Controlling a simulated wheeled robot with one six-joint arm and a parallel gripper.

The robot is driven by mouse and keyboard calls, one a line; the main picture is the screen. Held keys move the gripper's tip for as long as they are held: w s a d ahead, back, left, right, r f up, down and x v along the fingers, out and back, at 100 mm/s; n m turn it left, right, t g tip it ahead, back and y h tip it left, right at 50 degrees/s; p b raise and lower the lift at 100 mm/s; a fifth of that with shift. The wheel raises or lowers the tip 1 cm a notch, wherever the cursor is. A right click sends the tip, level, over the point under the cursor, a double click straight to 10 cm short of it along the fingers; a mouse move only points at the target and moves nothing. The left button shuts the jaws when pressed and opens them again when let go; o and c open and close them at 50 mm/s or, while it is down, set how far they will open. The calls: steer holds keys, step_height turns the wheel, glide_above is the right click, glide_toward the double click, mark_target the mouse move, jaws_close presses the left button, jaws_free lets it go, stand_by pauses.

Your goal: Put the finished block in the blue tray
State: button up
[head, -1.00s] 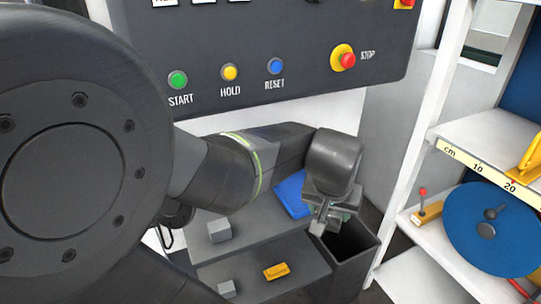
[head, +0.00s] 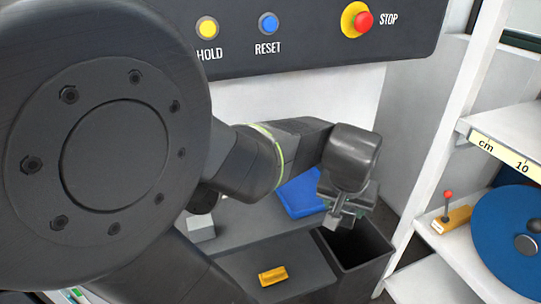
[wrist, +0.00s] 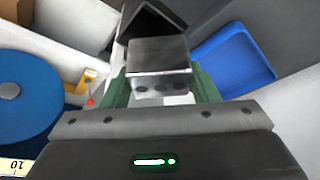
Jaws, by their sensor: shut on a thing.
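My gripper (head: 345,205) points down in front of the panel. In the wrist view its green fingers (wrist: 160,80) are shut on a block (wrist: 158,55) with a dark top and a pale side with two dark holes. In the head view only a little grey of the held piece shows below the fingers. The blue tray (head: 297,196) lies just left of and behind my gripper in the head view, partly hidden by my arm. It appears empty in the wrist view (wrist: 222,68). The block is held apart from the tray.
An open dark bin (head: 380,262) stands just below and right of my gripper. A grey block (head: 201,228) and a yellow piece (head: 273,276) lie on dark surfaces to the left. A shelf with a blue disc (head: 505,240) is at right. A button panel (head: 310,30) hangs behind.

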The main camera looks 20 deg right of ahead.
steer(key=w, duration=0.6)
steer(key=w+a+f+p, duration=0.1)
steer(key=w, duration=0.5)
steer(key=w+f+p, duration=0.1)
steer(key=w, duration=0.6)
steer(key=shift+a+f, duration=0.2)
steer(key=shift+a, duration=0.1)
step_height(320, 180, down, 4)
steer(key=shift+r, duration=0.1)
steer(key=shift+w+f, duration=0.2)
steer(key=shift+f, duration=0.15)
steer(key=shift+f, duration=0.2)
steer(key=o, duration=1.2)
